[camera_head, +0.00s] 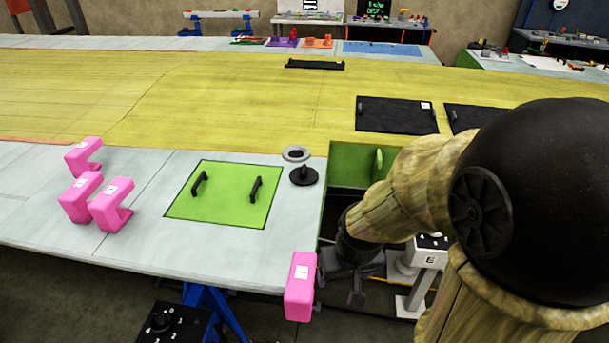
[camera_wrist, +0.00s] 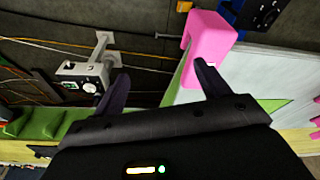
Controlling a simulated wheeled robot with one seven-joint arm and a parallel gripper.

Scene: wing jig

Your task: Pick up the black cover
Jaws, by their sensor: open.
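Black pieces that could be the cover show in the head view. A small round black cover with a knob (camera_head: 304,176) lies on the grey wing skin beside a grey ring. Two flat black panels lie further back on the yellow skin, one in full view (camera_head: 397,115) and one partly hidden by my arm (camera_head: 468,116). I cannot tell which is meant. My gripper (camera_head: 343,288) hangs at the wing's front edge by the open bay, apart from all of them. In the wrist view its fingers (camera_wrist: 162,72) are spread with nothing between them.
A pink clamp (camera_head: 300,287) grips the wing edge just left of my gripper and shows close in the wrist view (camera_wrist: 208,42). A grey stand (camera_head: 424,262) is right of it. A green panel with two handles (camera_head: 224,195) and several pink clamps lie left.

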